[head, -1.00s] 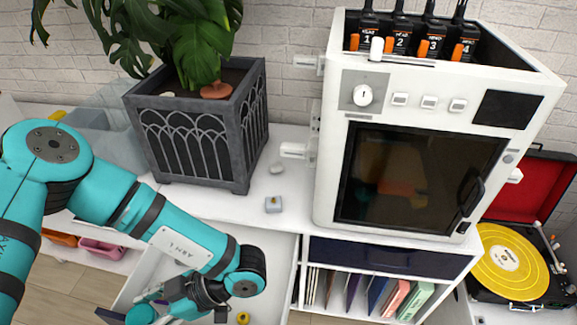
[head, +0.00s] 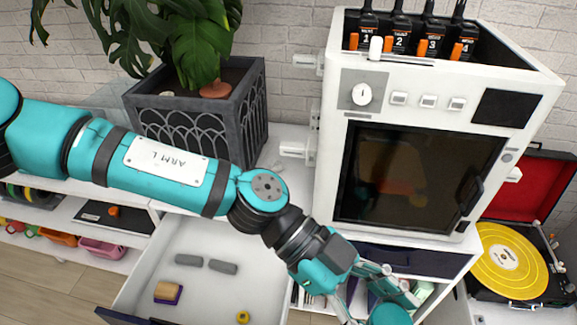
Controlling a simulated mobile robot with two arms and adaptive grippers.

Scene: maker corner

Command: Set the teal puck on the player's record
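The teal puck (head: 391,315) shows as a rounded teal shape at the bottom edge, partly cut off. My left gripper (head: 385,300) reaches in from the left and points down to the right, in front of the record shelf. Its fingers appear to be shut on the puck, though the contact is partly hidden. The player's record (head: 487,272) is yellow with a pale label and lies flat on the turntable at the right, apart from the gripper. My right gripper is not in view.
The white oven-like machine (head: 350,200) stands between the planter (head: 257,115) and the record player (head: 552,300), whose red lid (head: 530,185) is up. An open drawer (head: 215,235) holds grey blocks, a wooden block and a yellow piece. The tonearm (head: 548,245) runs beside the record.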

